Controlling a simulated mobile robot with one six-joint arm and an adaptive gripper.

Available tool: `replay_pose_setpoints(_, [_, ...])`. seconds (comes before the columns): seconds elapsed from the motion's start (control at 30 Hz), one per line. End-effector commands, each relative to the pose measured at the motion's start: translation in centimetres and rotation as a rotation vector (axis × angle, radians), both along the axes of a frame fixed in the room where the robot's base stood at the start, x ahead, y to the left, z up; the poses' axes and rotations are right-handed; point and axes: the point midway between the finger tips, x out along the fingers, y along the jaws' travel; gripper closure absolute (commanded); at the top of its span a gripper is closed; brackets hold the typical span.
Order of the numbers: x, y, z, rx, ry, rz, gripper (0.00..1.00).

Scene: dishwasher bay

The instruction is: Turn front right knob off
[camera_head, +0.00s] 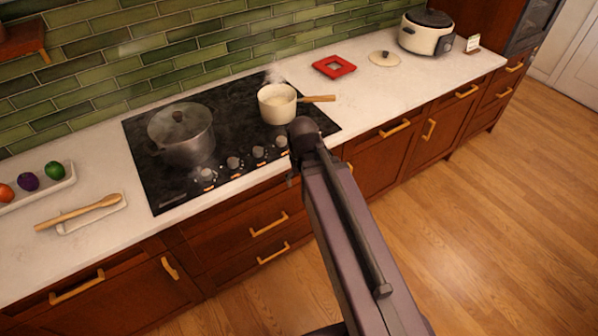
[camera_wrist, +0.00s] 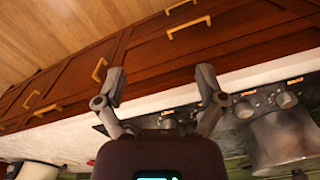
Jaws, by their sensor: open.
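A row of several knobs lies along the front edge of the black cooktop (camera_head: 160,192). The rightmost knob (camera_head: 282,141) is beside my arm's end in the head view, and an orange mark glows by it. The other knobs run left, the leftmost knob (camera_head: 208,176) below the large pot. In the wrist view two knobs, one of them this knob (camera_wrist: 287,98), show right of my gripper (camera_wrist: 160,74). My gripper's fingers are spread wide with nothing between them, over the counter front. My arm mostly hides the gripper in the head view.
A steaming cream saucepan (camera_head: 277,104) with a wooden handle stands at the cooktop's right rear. A large lidded pot (camera_head: 182,135) stands at left. A red trivet (camera_head: 334,67), a lid (camera_head: 385,58) and a rice cooker (camera_head: 427,34) stand farther right. Drawer handles (camera_head: 268,224) project below the counter.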

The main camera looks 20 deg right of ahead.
Motion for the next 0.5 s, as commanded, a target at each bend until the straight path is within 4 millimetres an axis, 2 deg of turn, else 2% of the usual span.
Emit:
replay_pose_setpoints(0.13, [-0.87, 0.0, -0.16, 0.0, 0.0, 0.03, 0.11])
replay_pose_setpoints(0.5, [-0.99, 0.0, -0.17, 0.0, 0.0, 0.04, 0.11])
